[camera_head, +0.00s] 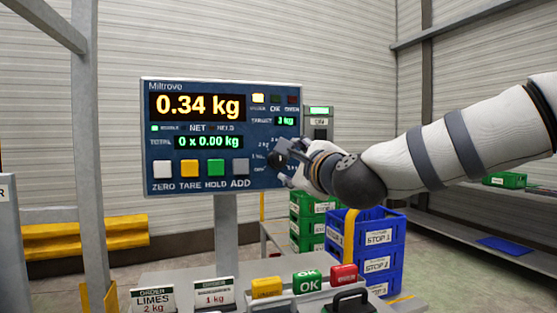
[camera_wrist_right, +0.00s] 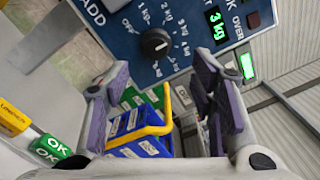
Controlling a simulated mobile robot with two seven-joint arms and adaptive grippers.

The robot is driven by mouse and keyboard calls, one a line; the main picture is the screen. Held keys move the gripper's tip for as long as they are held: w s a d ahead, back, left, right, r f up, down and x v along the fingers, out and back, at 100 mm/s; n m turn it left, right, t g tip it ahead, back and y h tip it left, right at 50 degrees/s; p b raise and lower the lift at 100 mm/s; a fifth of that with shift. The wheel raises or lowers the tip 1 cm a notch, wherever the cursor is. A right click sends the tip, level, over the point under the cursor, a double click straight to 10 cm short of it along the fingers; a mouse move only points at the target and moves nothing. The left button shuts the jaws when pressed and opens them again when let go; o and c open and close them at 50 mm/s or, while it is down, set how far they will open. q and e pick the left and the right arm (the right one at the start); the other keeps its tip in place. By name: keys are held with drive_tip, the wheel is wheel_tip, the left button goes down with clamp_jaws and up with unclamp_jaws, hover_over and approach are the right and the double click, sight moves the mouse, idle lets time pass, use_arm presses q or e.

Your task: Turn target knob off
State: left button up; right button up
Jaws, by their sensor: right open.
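The target knob (camera_wrist_right: 155,43) is a black round dial with a light pointer mark on the blue scale panel (camera_wrist_right: 112,40). Several kg labels ring it in the right wrist view. In the head view the panel (camera_head: 205,90) faces me, and my right gripper (camera_head: 284,162) covers the knob area at its lower right. The target display (camera_wrist_right: 217,27) reads 3 kg in green. My right gripper (camera_wrist_right: 160,85) is open and empty, its two purple-padded fingers apart, with the knob beyond their gap. I cannot see any contact. My left gripper is not in view.
The main display (camera_head: 198,106) reads 0.34 kg. Coloured buttons (camera_head: 215,168) line the panel's lower edge. Below stand order cards (camera_head: 154,299) and yellow, green OK (camera_head: 308,281) and red blocks. Blue crates (camera_head: 378,262) and green crates (camera_head: 305,225) stand behind my right arm.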

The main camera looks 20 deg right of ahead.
sight(281, 161)
drive_tip(key=w, duration=0.5)
drive_tip(key=w+f, duration=0.1)
drive_tip(key=w, duration=0.2)
drive_tip(key=shift+w+a+f+b, duration=0.1)
drive_tip(key=shift+w+a+b, duration=0.05)
drive_tip(key=shift+b, duration=0.15)
drive_tip(key=shift+w+r, duration=0.25)
drive_tip(key=shift+w, duration=0.2)
drive_tip(key=shift+s+r, duration=0.1)
drive_tip(key=c, duration=1.1)
